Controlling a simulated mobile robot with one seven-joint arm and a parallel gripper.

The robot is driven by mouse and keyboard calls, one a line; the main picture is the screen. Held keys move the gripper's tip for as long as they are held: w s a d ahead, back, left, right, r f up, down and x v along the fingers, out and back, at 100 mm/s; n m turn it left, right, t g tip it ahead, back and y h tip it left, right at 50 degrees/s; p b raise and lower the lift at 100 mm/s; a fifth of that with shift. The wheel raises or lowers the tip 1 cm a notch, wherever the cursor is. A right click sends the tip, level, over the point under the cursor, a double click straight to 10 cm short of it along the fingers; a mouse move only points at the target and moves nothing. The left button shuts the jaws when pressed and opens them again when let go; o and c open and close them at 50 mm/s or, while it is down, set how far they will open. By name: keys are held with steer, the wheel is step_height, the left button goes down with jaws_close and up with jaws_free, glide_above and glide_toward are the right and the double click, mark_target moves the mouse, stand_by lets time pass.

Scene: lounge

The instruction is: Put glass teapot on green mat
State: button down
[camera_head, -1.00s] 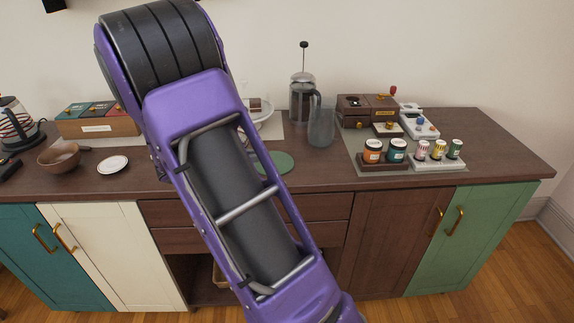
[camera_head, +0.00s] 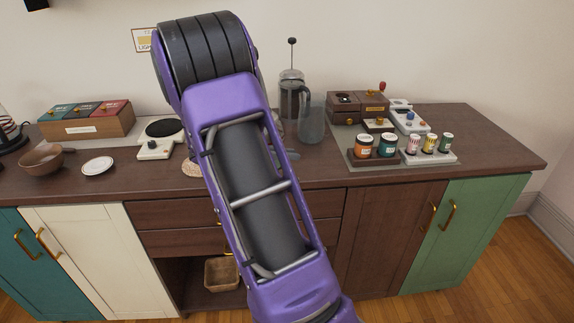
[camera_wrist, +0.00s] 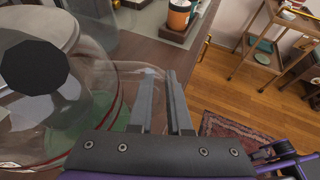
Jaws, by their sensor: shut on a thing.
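The glass teapot (camera_wrist: 68,95), clear with a dark lid knob and a thin red line, fills the left of the wrist view. My gripper (camera_wrist: 166,100) is shut on the teapot at its right side; the clear part between the fingers is hard to make out. Green of the mat (camera_wrist: 116,114) shows through the glass below the teapot. I cannot tell whether the teapot touches the mat. In the head view my arm hides the gripper and the teapot, and nearly all of the mat.
A grey glass pitcher (camera_head: 311,125) and a French press (camera_head: 292,97) stand close, right of my arm. Small paint-like jars (camera_head: 387,146) stand on a tray further right. A bowl (camera_head: 42,160) and white saucer (camera_head: 98,165) are at left.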

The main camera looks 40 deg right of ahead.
step_height(320, 180, down, 3)
steer(key=shift+r, duration=0.1)
steer(key=c, duration=0.9)
jaws_free()
steer(key=shift+f+b, duration=0.2)
steer(key=shift+b, duration=0.1)
steer(key=shift+o, duration=0.2)
steer(key=shift+r, duration=0.2)
steer(key=p+v, duration=0.1)
steer(key=v, duration=1.1)
steer(key=shift+p, duration=0.35)
steer(key=shift+f, duration=0.1)
